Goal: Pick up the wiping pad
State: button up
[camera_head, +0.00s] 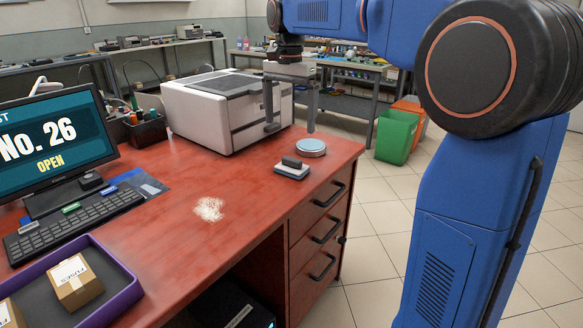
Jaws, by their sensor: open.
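The wiping pad (289,171) lies flat on the red desk (240,250) near its right edge. It looks like a light blue-white block with a dark grip on top. My gripper (291,129) is above and behind the pad in the picture, pointing down. Its two grey fingers are spread apart with nothing between them. The gripper does not visibly touch the pad. How high it is above the desk is hard to tell.
A round light-blue tin (311,147) stands just behind the pad. A white printer (225,108) is close behind-left of the gripper. A white powdery patch (209,209) marks the desk. A monitor (50,140), keyboard (75,222) and purple tray (120,302) occupy the left.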

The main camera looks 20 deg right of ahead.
aim_at(292, 158)
notch_tip(292, 158, down, 8)
jog(key=shift+f, duration=0.1)
jog(key=shift+s+d+f, duration=0.1)
jog(key=shift+d+f, duration=0.1)
jog(key=shift+f, duration=1.15)
jog(key=shift+d+f, duration=0.15)
jog(key=shift+f, duration=1.15)
jog(key=c, duration=1.2)
